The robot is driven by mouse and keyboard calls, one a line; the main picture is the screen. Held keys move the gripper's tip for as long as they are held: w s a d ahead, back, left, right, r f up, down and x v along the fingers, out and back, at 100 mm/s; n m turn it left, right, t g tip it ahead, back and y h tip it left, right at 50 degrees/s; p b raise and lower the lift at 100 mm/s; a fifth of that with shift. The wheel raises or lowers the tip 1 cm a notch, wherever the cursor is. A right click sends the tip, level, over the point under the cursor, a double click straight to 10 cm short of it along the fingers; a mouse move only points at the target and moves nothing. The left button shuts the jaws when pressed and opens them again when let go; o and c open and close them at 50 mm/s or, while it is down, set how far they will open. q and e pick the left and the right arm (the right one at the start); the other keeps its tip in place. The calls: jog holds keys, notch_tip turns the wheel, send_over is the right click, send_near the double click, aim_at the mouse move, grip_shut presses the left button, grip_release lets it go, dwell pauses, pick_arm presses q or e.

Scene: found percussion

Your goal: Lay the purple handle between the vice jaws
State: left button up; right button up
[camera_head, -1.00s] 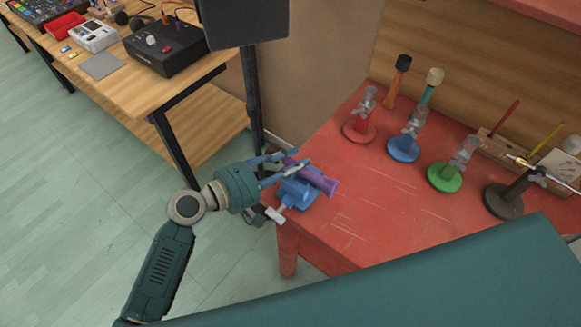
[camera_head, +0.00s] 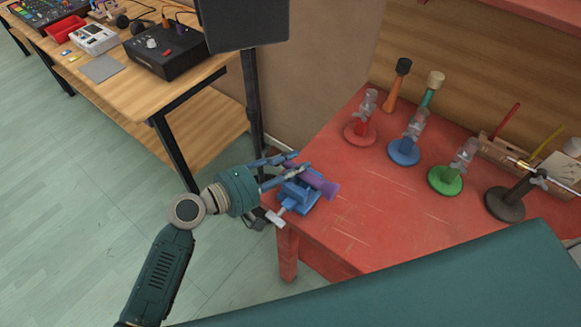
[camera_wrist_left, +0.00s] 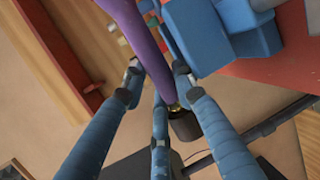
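The purple handle (camera_head: 322,184) lies over the blue vice (camera_head: 296,197) at the near left corner of the red table. My left gripper (camera_head: 302,162) is shut on the handle, with fingers on both sides. In the left wrist view the handle (camera_wrist_left: 150,55) runs between the fingertips, its brass-coloured narrow end pointing down in the picture. The blue vice (camera_wrist_left: 205,30) is beside it at the right. The fingers and handle hide the jaw gap, so I cannot tell whether the handle is down between the jaws. My right gripper is not in view.
The red table (camera_head: 385,215) has several coloured stands with clamps, such as the blue one (camera_head: 403,150), and two upright mallets at the back. A black pole (camera_head: 252,95) stands close behind my left gripper. The table's middle is clear.

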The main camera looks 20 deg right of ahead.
aim_at(283, 184)
pick_arm(q)
jog(key=shift+g+y, duration=0.3)
jog(key=shift+g, duration=0.1)
jog(key=f, duration=0.1)
jog(key=s+a+f, duration=0.1)
jog(key=a+f, duration=0.1)
jog(key=f, duration=0.1)
jog(key=shift+s, duration=0.35)
jog(key=s+a+r, duration=0.1)
jog(key=a+r, duration=0.4)
jog(key=shift+r+t, duration=0.25)
jog(key=shift+t, duration=0.15)
jog(key=shift+s+a, duration=0.1)
jog(key=shift+a, duration=0.1)
jog(key=shift+d+r, duration=0.1)
jog(key=shift+r, duration=0.05)
